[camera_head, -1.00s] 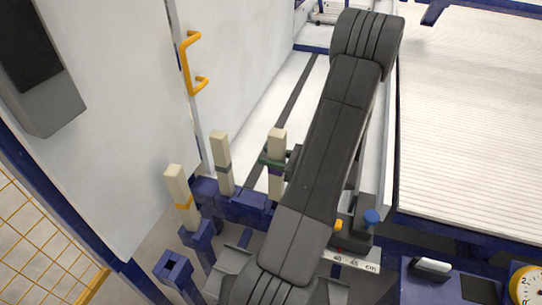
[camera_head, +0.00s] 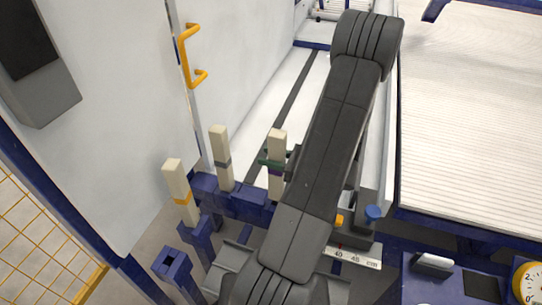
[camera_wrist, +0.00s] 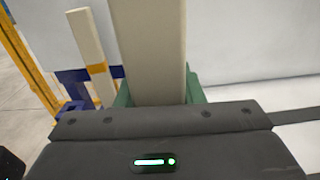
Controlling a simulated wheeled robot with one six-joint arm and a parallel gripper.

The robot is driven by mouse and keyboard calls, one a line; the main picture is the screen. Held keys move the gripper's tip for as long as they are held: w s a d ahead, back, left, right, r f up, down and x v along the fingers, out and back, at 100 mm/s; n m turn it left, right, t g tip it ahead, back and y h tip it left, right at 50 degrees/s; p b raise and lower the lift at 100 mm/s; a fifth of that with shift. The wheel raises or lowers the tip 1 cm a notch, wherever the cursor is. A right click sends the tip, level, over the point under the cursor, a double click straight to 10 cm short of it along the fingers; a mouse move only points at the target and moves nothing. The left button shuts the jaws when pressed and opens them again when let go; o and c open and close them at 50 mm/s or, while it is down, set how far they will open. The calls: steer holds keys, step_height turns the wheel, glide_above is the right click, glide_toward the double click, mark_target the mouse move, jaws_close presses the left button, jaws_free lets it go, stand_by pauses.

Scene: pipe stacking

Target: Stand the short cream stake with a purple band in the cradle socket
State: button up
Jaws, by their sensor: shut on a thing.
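The cream stake with a purple band (camera_head: 276,184) stands upright in the head view, just left of my dark arm. My gripper (camera_head: 270,160) is shut on it, with green fingertips around it above the band. In the wrist view the stake (camera_wrist: 150,50) rises large and close between the green fingertips (camera_wrist: 157,95); its lower part is hidden there. In the head view its lower end meets the blue rack in the picture, and I cannot tell whether it is seated. An empty square blue socket (camera_head: 172,262) stands at lower left; I cannot tell which socket is the cradle.
A grey-banded stake (camera_head: 221,150) and an orange-banded stake (camera_head: 177,182) stand upright to the left in blue holders (camera_head: 240,203). A white panel with a yellow handle (camera_head: 187,60) rises behind them. A ruler strip (camera_head: 352,259) and blue knob (camera_head: 373,212) are right of my arm.

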steer(key=shift+f, duration=0.2)
stand_by(0.4)
steer(key=shift+f+b, duration=0.8)
steer(key=shift+f, duration=0.3)
steer(key=o, duration=1.3)
steer(key=p+v, duration=0.2)
steer(key=v, duration=1.2)
steer(key=shift+a, duration=0.1)
